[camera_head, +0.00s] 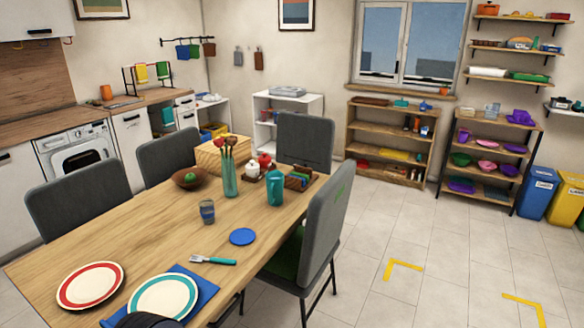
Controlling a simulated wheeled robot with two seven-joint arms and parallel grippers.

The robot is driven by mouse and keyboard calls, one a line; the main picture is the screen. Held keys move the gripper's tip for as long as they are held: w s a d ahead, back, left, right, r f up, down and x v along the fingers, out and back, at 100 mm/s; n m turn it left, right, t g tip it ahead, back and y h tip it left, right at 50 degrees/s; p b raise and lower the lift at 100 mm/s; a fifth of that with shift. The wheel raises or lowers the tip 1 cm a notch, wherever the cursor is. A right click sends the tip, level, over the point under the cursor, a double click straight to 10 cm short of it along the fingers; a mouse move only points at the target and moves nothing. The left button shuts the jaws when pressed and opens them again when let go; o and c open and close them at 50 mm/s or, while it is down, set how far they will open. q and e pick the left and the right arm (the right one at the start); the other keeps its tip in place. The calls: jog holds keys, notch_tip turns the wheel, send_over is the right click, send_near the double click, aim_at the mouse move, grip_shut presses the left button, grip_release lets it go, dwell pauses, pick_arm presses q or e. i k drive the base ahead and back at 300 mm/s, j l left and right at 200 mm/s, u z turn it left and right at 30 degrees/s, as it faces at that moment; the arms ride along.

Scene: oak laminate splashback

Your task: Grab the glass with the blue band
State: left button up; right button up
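The glass with the blue band (207,212) stands upright on the wooden dining table (140,225), near its middle. It is small and looks greyish with a blue band around it. Nothing touches it. Neither of my grippers can be made out in the head view. A dark rounded shape shows at the bottom edge, over the blue napkin; I cannot tell what it is.
Grey chairs (325,225) flank the table.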

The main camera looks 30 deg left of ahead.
aim_at(208, 213)
jog(key=i+u, duration=0.25)
jog(key=u, duration=0.25)
jog(key=i+u, duration=0.2)
jog(key=u, duration=0.3)
jog(key=i+l+u, duration=0.15)
jog(key=u, duration=0.3)
jog(key=i+l+u, duration=0.25)
jog(key=u, duration=0.25)
jog(key=i+l+u, duration=0.1)
jog(key=l+u, duration=0.15)
jog(key=u, duration=0.25)
jog(key=i+l+u, duration=0.1)
jog(key=l+u, duration=0.25)
jog(key=u, duration=0.15)
jog(key=i+l+u, duration=0.15)
jog(key=l+u, duration=0.5)
jog(key=l, duration=0.15)
jog(key=i+l+u, duration=0.1)
jog(key=l+u, duration=0.2)
jog(key=l, duration=0.15)
